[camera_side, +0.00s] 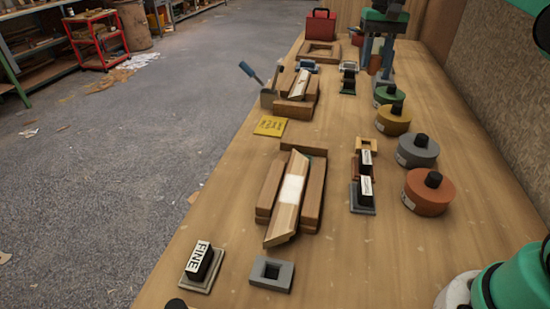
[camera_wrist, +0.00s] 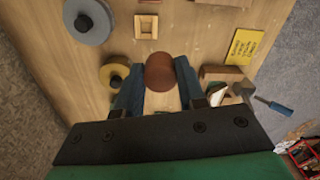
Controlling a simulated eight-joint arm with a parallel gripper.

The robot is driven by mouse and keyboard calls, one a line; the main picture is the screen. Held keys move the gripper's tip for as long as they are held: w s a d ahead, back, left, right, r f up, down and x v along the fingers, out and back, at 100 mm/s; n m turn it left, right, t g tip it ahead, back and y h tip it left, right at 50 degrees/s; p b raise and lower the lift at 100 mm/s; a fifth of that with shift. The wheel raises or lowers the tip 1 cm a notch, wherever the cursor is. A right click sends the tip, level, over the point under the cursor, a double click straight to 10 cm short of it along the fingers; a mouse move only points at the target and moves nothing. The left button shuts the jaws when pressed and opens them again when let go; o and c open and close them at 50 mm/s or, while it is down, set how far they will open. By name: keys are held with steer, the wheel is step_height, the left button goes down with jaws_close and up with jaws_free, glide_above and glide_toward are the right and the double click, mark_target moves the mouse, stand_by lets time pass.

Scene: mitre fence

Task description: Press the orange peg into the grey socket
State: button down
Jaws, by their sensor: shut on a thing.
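My gripper (camera_side: 376,50) is at the far end of the bench in the side view, above the bench top. Its two blue fingers are closed on a brownish-orange peg (camera_wrist: 160,72), which shows between the fingertips (camera_wrist: 158,92) in the wrist view. In the side view the peg (camera_side: 374,65) is small and partly hidden by the fingers. The grey socket (camera_side: 271,275) is a square block with a dark square hole, lying on the bench at the near end, far from my gripper. The grey socket is not seen in the wrist view.
Round weights with black knobs, green, yellow (camera_side: 393,120), grey (camera_side: 418,151) and orange (camera_side: 429,192), line the right side. A wooden mitre fence (camera_side: 312,192) holds a tilted strip mid-bench. Labelled black blocks stand beside it. A FINE block (camera_side: 204,262) is left of the socket.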

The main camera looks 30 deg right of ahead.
steer(key=s+a+f+n, duration=0.2)
steer(key=a+f, duration=0.1)
steer(key=a, duration=0.6)
steer(key=s+a+f+n, duration=0.3)
steer(key=a, duration=0.6)
steer(key=s+a+f+n, duration=0.2)
steer(key=a+f+n, duration=0.1)
steer(key=a, duration=0.6)
steer(key=shift+s+a+f, duration=0.2)
steer(key=shift+s+a, duration=0.1)
steer(key=shift+s, duration=0.05)
steer(key=s+a+f+n, duration=0.3)
steer(key=s+a, duration=0.2)
steer(key=s, duration=0.3)
steer(key=shift+s+a+f, duration=0.2)
steer(key=shift+s+f, duration=0.05)
steer(key=shift+s, duration=0.15)
steer(key=shift+f, duration=2.1)
steer(key=shift+f, duration=0.4)
steer(key=shift+f, duration=0.25)
steer(key=shift+f, duration=0.25)
